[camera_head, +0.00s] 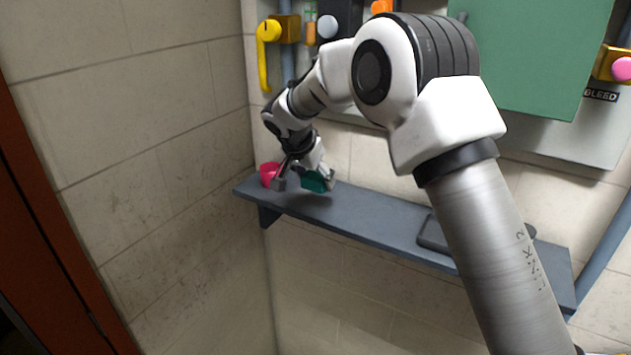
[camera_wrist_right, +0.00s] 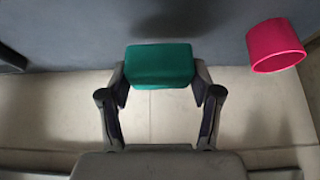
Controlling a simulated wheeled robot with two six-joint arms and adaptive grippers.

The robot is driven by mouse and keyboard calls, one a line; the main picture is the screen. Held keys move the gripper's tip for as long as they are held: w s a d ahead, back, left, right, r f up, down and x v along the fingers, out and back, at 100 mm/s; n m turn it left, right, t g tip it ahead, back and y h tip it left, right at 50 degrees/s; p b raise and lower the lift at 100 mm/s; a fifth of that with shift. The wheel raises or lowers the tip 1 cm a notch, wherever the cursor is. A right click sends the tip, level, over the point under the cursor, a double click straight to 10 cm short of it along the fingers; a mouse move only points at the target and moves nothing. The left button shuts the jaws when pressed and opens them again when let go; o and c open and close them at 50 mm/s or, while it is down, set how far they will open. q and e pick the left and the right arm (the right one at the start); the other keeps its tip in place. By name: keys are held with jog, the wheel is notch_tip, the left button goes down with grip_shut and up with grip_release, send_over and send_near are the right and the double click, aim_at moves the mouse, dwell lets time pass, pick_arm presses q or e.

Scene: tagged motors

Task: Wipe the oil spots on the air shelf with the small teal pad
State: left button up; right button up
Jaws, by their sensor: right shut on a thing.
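The air shelf (camera_head: 375,226) is a long blue-grey board on the wall; its surface also shows in the right wrist view (camera_wrist_right: 75,35). My right gripper (camera_head: 304,184) is over the shelf's left part, shut on the small teal pad (camera_head: 313,182). In the right wrist view the pad (camera_wrist_right: 160,65) sits between both fingertips. A dark patch lies on the shelf just beyond the pad there; I cannot tell whether it is oil or shadow. No oil spot is clear in the head view. Whether the pad touches the shelf is unclear. My left gripper is not in view.
A pinkish-red cup (camera_head: 268,173) stands at the shelf's left end, close to the gripper; it also shows in the right wrist view (camera_wrist_right: 275,46). A dark tray (camera_head: 433,236) lies on the right part. Between them the shelf looks clear. A yellow-handled valve (camera_head: 265,55) hangs above.

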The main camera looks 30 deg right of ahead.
jog(key=shift+p+v, duration=0.45)
jog(key=shift+v, duration=0.7)
jog(key=shift+w+d+r, duration=0.1)
jog(key=shift+d+r, duration=0.05)
jog(key=shift+r, duration=0.3)
jog(key=shift+d, duration=0.1)
jog(key=shift+w+d+f, duration=0.1)
